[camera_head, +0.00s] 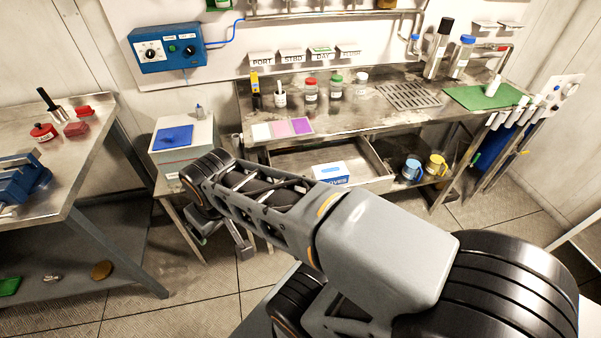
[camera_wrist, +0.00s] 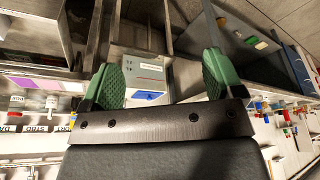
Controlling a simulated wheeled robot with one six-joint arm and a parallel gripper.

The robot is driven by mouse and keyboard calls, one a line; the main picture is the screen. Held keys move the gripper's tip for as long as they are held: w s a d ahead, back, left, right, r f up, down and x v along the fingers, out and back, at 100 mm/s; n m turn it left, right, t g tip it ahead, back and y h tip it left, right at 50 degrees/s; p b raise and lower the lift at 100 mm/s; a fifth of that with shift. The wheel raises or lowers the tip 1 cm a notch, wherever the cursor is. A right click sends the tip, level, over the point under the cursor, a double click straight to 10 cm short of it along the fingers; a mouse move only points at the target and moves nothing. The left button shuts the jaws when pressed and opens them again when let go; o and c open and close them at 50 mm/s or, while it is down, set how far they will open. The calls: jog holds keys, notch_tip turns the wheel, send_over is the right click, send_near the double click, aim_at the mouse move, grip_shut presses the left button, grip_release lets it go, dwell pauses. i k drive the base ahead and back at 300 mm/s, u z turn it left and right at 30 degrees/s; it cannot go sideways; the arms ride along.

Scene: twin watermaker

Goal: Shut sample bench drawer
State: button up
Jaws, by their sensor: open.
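The sample bench (camera_head: 375,100) stands against the back wall with a metal drawer (camera_head: 290,163) pulled out below its top. A blue and white glove box (camera_head: 331,173) lies in the drawer. My arm crosses in front and hides the drawer's left front part. In the wrist view my gripper (camera_wrist: 158,82) is open, with its two green pads wide apart and nothing between them. In the head view the gripper hangs low at the arm's far end, left of the drawer, mostly hidden. I cannot tell if it touches anything.
A grey box with a blue top (camera_head: 172,137) stands on a small stand left of the drawer. A steel workbench (camera_head: 85,150) with a blue vise is at the left. Blue and yellow mugs (camera_head: 436,164) sit on the lower shelf. Bottles stand on the bench top.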

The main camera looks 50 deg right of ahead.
aim_at(366, 170)
jog(key=z, duration=0.9)
jog(key=k, duration=0.35)
jog(key=z, duration=0.8)
jog(key=i, duration=0.45)
jog(key=z, duration=2.45)
jog(key=k, duration=1)
jog(key=u, duration=1.5)
jog(key=i, duration=0.5)
